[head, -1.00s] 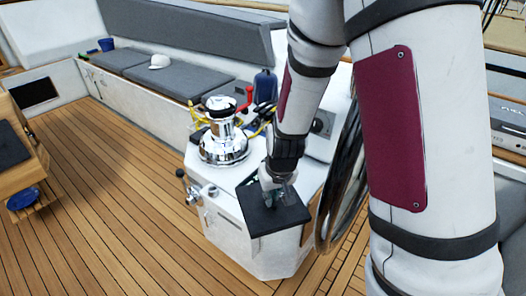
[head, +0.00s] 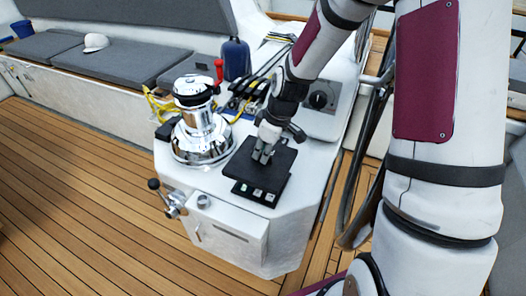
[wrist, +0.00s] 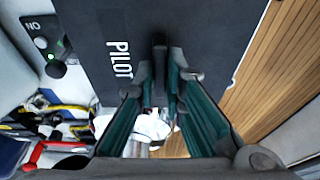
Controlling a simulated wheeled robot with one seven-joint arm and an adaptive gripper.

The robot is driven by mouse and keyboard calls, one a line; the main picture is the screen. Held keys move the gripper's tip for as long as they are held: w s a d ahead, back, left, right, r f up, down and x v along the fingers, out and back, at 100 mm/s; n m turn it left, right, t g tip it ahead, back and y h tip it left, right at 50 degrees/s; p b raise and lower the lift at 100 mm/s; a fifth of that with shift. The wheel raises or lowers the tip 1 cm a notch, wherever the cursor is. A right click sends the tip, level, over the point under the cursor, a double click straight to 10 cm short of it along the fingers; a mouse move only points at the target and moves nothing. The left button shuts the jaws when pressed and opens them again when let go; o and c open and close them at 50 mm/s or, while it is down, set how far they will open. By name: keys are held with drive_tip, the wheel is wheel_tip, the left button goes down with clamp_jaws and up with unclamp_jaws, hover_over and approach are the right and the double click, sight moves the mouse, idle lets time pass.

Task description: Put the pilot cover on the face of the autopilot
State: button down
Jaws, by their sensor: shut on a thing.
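The pilot cover (head: 278,164) is a flat dark panel with a small grip tab; its white PILOT lettering shows in the wrist view (wrist: 210,35). My gripper (head: 262,156) is shut on the tab in the middle of the cover, and its teal-padded fingers flank the tab in the wrist view (wrist: 161,75). The autopilot (head: 256,193) is a black unit on the white console top. Its front strip with several pale buttons shows below the cover's near edge. The cover hides the rest of its face. I cannot tell whether the two touch.
A chrome winch (head: 200,125) stands close left of the cover. A dial panel (head: 320,98) is behind right, and a red handle (head: 219,70) and ropes are behind. A lever (head: 170,202) sticks out of the console front (head: 230,235). A dark wheel rim (head: 352,200) is at right.

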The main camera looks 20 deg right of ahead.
sight(263, 166)
drive_tip(key=shift+f+b, duration=1.85)
drive_tip(key=shift+f, duration=1.15)
drive_tip(key=shift+s+r, duration=0.1)
drive_tip(key=shift+f+b, duration=0.55)
drive_tip(key=shift+f, duration=0.9)
idle(0.8)
drive_tip(key=c, duration=1.6)
unclamp_jaws()
drive_tip(key=shift+o, duration=0.6)
drive_tip(key=o, duration=0.4)
